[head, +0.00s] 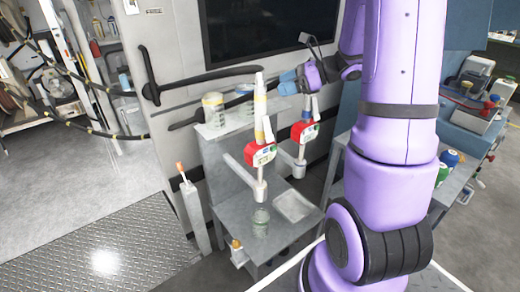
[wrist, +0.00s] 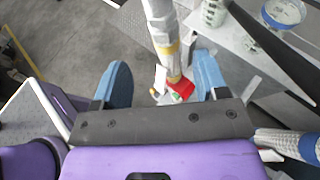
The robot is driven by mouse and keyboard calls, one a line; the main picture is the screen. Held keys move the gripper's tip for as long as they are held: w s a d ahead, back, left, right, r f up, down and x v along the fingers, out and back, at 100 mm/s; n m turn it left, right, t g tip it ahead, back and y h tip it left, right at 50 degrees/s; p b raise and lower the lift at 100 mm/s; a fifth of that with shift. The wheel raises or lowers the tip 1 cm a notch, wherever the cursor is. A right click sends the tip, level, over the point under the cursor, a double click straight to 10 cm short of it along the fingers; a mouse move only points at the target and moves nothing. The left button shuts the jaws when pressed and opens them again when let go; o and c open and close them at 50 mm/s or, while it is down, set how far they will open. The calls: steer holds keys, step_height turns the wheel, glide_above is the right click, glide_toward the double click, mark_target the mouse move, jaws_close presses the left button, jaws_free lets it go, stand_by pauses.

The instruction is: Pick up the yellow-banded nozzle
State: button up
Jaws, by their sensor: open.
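The yellow-banded nozzle (head: 260,105) stands upright in the head view, a pale tube with yellow bands above a red-and-white meter (head: 260,153). My gripper (head: 286,82) is open, with blue fingers pointing left towards the nozzle's upper part, just to its right. In the wrist view the nozzle (wrist: 164,38) runs down between the two spread fingers of my gripper (wrist: 160,62), nearer the right one. I see no finger clearly touching it.
A second nozzle with a red meter (head: 305,132) stands close right, below my wrist. A blue-banded tube (wrist: 290,142) shows at the wrist view's right. Jars (head: 213,108) stand on the shelf behind. A glass jar (head: 261,221) and tray (head: 294,206) are below. Floor at left is clear.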

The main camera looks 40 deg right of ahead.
steer(key=shift+w+d+x, duration=0.1)
steer(key=shift+d+x, duration=0.05)
steer(key=shift+x, duration=1.45)
steer(key=shift+w+d+x, duration=0.1)
steer(key=shift+x, duration=1.55)
steer(key=shift+f, duration=0.15)
steer(key=shift+c, duration=0.5)
jaws_close()
